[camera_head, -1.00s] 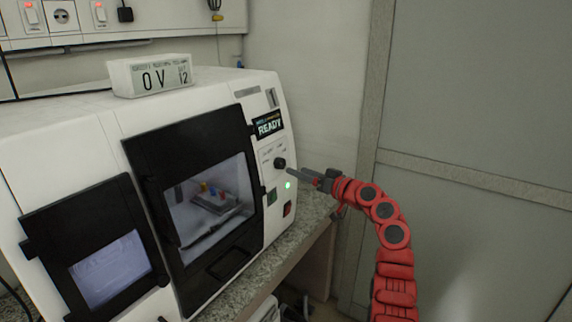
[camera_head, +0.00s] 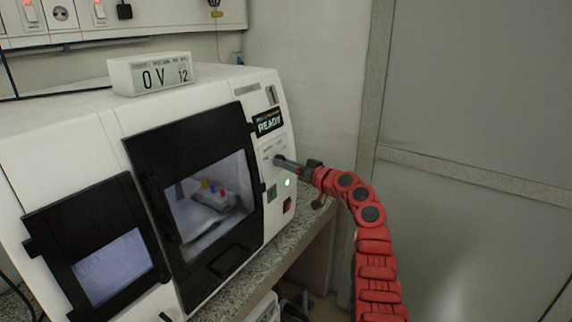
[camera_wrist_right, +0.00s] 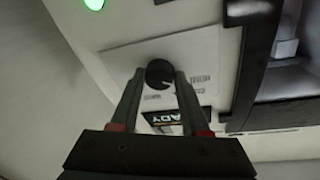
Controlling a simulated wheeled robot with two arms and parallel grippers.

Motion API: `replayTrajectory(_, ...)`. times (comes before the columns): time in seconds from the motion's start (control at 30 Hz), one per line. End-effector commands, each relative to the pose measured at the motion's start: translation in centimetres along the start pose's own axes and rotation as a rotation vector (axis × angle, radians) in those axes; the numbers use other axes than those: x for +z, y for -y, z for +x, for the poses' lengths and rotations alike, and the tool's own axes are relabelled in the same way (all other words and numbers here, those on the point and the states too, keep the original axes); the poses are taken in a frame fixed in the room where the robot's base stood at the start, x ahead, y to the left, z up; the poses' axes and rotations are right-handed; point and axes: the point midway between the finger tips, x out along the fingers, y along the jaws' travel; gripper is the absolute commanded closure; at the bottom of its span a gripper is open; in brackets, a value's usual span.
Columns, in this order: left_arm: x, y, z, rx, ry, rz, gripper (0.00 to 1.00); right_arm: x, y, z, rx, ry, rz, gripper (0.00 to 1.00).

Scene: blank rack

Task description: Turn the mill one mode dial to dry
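The mill (camera_head: 85,140) is a white machine with dark-framed windows on the counter. Its black round mode dial (camera_wrist_right: 160,74) shows in the right wrist view on a light label plate, with a pale pointer mark. In the head view the gripper mostly covers the dial. My right gripper (camera_wrist_right: 158,88) has its two fingers on either side of the dial, close against its edges; whether both touch it I cannot tell. The gripper also shows in the head view (camera_head: 287,163), reaching the panel from the right. My left gripper is not in view.
A READY display (camera_head: 268,122) sits above the dial. A lit green light (camera_head: 287,183), a green button (camera_head: 271,193) and a red switch (camera_head: 287,205) lie below. A box reading 0 V (camera_head: 150,74) stands on top. The wall right of the mill is bare.

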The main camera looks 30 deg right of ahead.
Motion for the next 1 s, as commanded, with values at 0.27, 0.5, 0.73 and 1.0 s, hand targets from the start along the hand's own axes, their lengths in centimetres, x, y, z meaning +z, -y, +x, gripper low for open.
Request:
replayTrajectory(0.27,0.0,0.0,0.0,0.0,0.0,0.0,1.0,0.0,0.0,0.0,0.001,0.0,0.0,1.0)
replayTrajectory(0.5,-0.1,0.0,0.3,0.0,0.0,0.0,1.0,-0.1,0.0,0.0,0.007,0.002,0.028,1.0)
replayTrajectory(0.73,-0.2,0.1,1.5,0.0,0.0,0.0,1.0,-0.3,0.1,0.0,0.03,0.012,0.142,1.0)
replayTrajectory(1.0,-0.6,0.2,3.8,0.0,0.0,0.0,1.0,-0.6,0.4,0.0,0.074,0.032,0.375,1.0)
